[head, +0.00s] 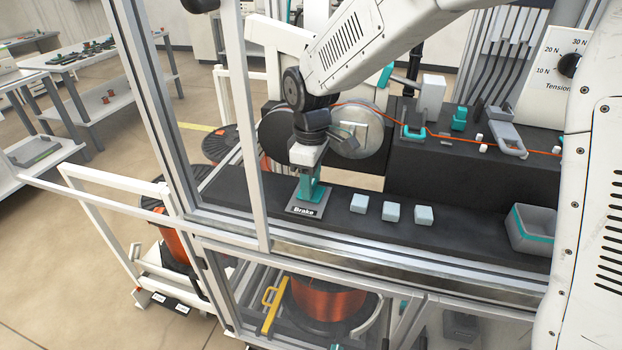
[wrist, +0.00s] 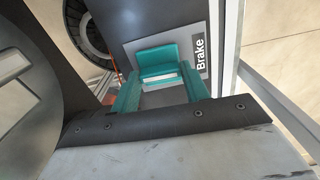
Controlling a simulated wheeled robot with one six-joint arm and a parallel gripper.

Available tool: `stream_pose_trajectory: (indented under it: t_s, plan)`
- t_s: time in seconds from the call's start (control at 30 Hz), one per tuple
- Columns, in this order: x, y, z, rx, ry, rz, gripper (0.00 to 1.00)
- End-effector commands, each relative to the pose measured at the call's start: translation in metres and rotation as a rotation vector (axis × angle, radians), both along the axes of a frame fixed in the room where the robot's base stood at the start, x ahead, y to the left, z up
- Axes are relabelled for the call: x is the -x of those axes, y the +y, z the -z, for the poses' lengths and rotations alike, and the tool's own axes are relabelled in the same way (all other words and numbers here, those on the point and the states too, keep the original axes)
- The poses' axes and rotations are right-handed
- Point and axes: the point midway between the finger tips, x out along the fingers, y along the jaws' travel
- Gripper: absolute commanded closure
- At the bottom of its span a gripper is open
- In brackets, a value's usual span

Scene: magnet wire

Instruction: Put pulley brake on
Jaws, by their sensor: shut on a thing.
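The pulley (head: 358,130) is a large grey metal disc on the machine in the head view, with an orange wire running past it; a grey disc edge also fills the left of the wrist view (wrist: 25,95). My gripper (head: 311,186) is low at the plate marked "Brake" (head: 297,210), in front of and left of the pulley. In the wrist view its teal fingers (wrist: 162,88) are shut on the brake, a small teal block (wrist: 158,56) with a pale strip. The brake is over the plate; whether it touches it is unclear.
Three pale cubes (head: 392,212) stand in a row right of the plate. A grey bin with a teal band (head: 536,228) is farther right. A frame post (head: 250,125) stands close left of my gripper. Wire guides (head: 412,130) sit on the raised black block.

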Motion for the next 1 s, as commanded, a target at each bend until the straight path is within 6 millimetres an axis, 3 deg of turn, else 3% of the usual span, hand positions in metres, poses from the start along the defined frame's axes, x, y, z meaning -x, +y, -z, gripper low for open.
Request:
stream_pose_trajectory:
  t_s: [0.67,0.7,0.77,1.0]
  plan:
    - [-0.0005,-0.0004,-0.0005,0.0,-0.001,-0.059,0.77]
    - [-0.0005,-0.0004,-0.0005,0.0,-0.001,-0.059,0.46]
    - [-0.0004,-0.0003,-0.0005,0.0,-0.001,-0.059,0.33]
    - [-0.0002,-0.0002,-0.0004,0.0,-0.001,-0.058,0.33]
